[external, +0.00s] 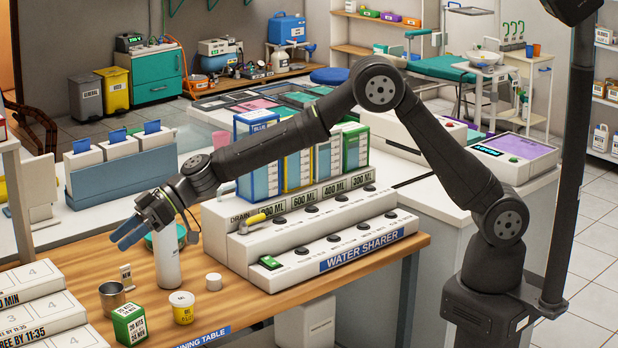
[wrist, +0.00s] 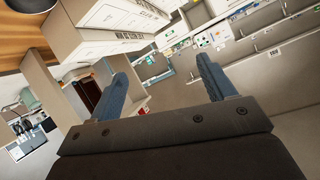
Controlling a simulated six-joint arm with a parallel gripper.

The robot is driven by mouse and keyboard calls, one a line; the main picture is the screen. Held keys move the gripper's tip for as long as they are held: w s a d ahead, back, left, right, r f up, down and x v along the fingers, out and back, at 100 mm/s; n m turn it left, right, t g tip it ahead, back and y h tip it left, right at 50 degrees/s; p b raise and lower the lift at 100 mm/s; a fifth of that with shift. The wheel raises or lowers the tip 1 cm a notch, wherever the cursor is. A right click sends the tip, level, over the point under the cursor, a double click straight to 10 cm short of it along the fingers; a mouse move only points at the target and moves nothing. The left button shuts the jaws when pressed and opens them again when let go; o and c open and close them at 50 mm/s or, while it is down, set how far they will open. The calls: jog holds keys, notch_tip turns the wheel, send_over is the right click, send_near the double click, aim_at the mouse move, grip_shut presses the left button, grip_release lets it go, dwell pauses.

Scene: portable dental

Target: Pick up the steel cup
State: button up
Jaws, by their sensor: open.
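The steel cup (external: 112,297) stands upright on the wooden table near its front left, in the external view. It looks empty, with its opening facing up. My gripper (external: 125,234) hangs above and behind the cup, apart from it, with its blue fingers pointing left and slightly down. In the wrist view my gripper (wrist: 162,76) has its two fingers spread wide with nothing between them. A dark rounded shape (wrist: 32,4) is cut off at that view's top left corner; I cannot tell whether it is the cup.
Around the cup stand a green box (external: 129,325), a yellow tub (external: 183,308), a small white cup (external: 213,282) and a tall white bottle (external: 168,262). White stacked cases (external: 40,312) are at left. The water sharer (external: 330,245) stands at right.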

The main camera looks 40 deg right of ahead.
jog(key=shift+o, duration=0.5)
jog(key=shift+s+f, duration=0.1)
jog(key=w+d+f+h, duration=0.2)
jog(key=d+f+h, duration=0.1)
jog(key=f+h, duration=0.15)
jog(key=m+t+h, duration=0.2)
jog(key=h, duration=0.1)
send_over(113, 300)
jog(key=d, duration=0.4)
notch_tip(113, 300, down, 9)
jog(key=shift+w+x, duration=0.2)
jog(key=shift+x, duration=1.5)
jog(key=shift+w+x, duration=0.2)
jog(key=shift+x, duration=1.45)
